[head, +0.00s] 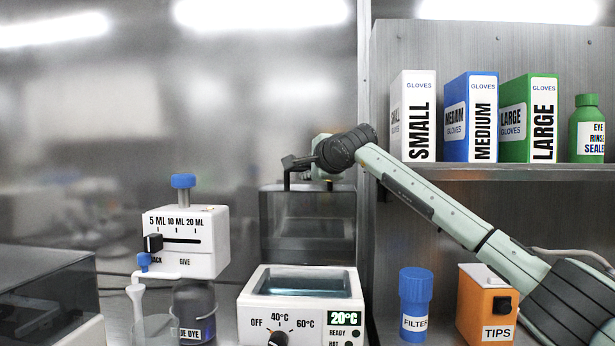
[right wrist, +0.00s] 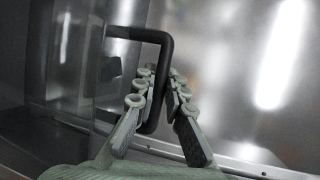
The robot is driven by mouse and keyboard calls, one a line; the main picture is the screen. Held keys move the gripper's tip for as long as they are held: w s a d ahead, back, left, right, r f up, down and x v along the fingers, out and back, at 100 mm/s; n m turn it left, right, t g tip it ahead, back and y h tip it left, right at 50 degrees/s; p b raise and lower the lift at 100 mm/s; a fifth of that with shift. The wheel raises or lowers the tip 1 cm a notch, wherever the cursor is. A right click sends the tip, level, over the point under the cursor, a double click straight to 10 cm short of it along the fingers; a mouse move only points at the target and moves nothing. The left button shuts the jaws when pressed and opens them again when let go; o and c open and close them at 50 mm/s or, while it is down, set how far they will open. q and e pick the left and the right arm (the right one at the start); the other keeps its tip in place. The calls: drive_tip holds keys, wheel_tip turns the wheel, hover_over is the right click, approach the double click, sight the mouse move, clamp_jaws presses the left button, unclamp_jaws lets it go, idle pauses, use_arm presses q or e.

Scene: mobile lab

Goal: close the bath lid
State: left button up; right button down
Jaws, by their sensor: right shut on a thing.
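The white water bath (head: 300,318) stands at the lower middle of the head view. Its top is open and blue-grey water shows inside. The see-through grey bath lid (head: 307,225) stands raised, roughly upright, behind the bath. My right gripper (head: 291,164) is at the lid's top edge, its arm coming in from the right. In the right wrist view its fingers (right wrist: 159,78) are shut on the lid's black bar handle (right wrist: 138,34). The lid panel (right wrist: 75,60) shows to the left of the handle. My left gripper is not in view.
A white dispenser (head: 200,240) with a blue knob stands left of the bath. A blue filter bottle (head: 415,300) and an orange tips box (head: 487,305) stand to the right, below my right arm. Glove boxes (head: 470,118) and a green bottle (head: 587,128) stand on the shelf.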

drive_tip(key=c, duration=1.6)
unclamp_jaws()
drive_tip(key=shift+o, duration=0.2)
drive_tip(key=shift+s, duration=0.1)
drive_tip(key=v, duration=1.2)
drive_tip(key=shift+d, duration=0.1)
